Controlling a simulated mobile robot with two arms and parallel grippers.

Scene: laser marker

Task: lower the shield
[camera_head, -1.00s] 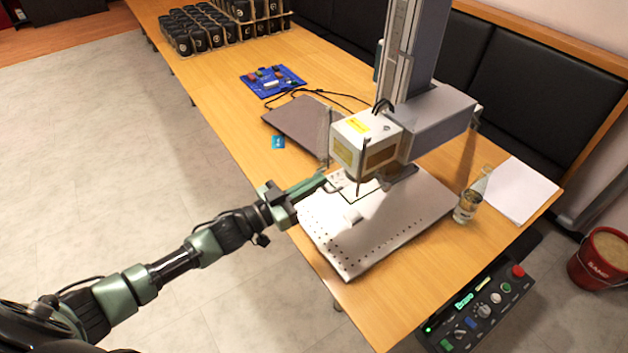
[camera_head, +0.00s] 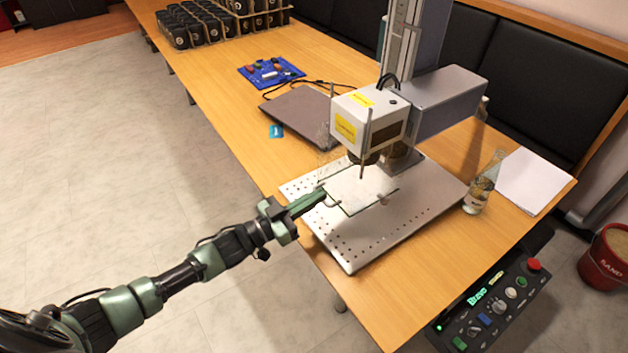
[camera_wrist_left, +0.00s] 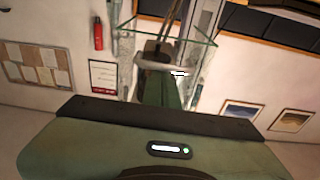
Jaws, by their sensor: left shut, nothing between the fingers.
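The shield (camera_head: 360,194) is a clear panel with dark green edges, low over the metal bed under the laser head in the head view. Its green-edged glass (camera_wrist_left: 165,28) also shows at the top of the left wrist view. A small grey handle (camera_head: 333,203) is at its near left corner. It shows as a light curved bar (camera_wrist_left: 160,68) in the wrist view. My left gripper (camera_head: 321,193) is shut and empty, its tip right beside the handle. I cannot tell whether they touch. My right gripper is not in view.
The laser head (camera_head: 368,122) hangs above the bed (camera_head: 375,243), with an upright rod (camera_head: 366,145) beside it. A dark closed laptop (camera_head: 300,117) lies behind. A bottle (camera_head: 480,190) and paper (camera_head: 535,180) stand right. A control box (camera_head: 490,305) is at the table's front.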

